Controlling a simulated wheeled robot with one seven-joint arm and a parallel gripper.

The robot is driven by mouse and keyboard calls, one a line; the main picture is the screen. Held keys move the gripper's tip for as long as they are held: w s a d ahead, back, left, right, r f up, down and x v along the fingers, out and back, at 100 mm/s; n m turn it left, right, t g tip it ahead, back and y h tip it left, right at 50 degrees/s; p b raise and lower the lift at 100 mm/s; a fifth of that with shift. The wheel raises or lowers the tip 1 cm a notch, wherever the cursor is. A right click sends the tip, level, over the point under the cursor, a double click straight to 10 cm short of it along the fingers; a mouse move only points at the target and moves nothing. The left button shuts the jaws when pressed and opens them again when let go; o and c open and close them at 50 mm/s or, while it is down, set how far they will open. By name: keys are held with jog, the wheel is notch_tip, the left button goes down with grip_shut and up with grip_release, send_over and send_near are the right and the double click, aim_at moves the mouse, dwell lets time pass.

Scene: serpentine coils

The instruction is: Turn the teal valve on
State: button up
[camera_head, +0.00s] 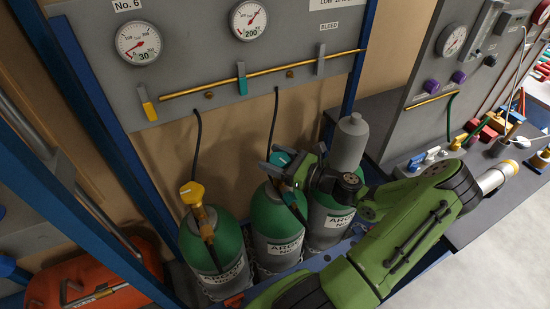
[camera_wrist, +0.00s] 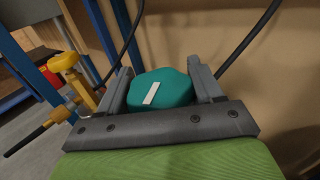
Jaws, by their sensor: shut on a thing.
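The teal valve (camera_wrist: 158,90) is a rounded knob with a white mark on top; it fills the space between my fingers in the wrist view. In the head view the teal knob (camera_head: 281,158) shows at the top of the middle green cylinder (camera_head: 277,222). My gripper (camera_wrist: 158,92) is shut on the teal valve, one finger on each side. In the head view my gripper (camera_head: 284,172) reaches it from the right. The valve stem below the knob is hidden by my gripper.
A yellow valve (camera_head: 193,194) tops the left cylinder (camera_head: 212,250). A grey-capped cylinder (camera_head: 350,143) stands to the right, partly behind my arm. A gauge panel (camera_head: 200,90) with a brass pipe and small levers rises behind. Black hoses hang close to the valves.

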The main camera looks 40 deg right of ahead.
jog(key=shift+r+n+g+y+p, duration=0.2)
jog(key=shift+n+g+y+p, duration=0.2)
jog(key=shift+n+y+p, duration=0.45)
jog(key=shift+a+f+n+g+y+p, duration=0.2)
jog(key=shift+n+g+y+p, duration=0.3)
jog(key=shift+y, duration=0.65)
jog(key=o, duration=1)
jog(key=shift+s, duration=0.1)
jog(key=shift+c, duration=0.2)
jog(key=shift+d, duration=0.1)
jog(key=v, duration=1.5)
jog(key=shift+s, duration=0.35)
jog(key=shift+d, duration=0.1)
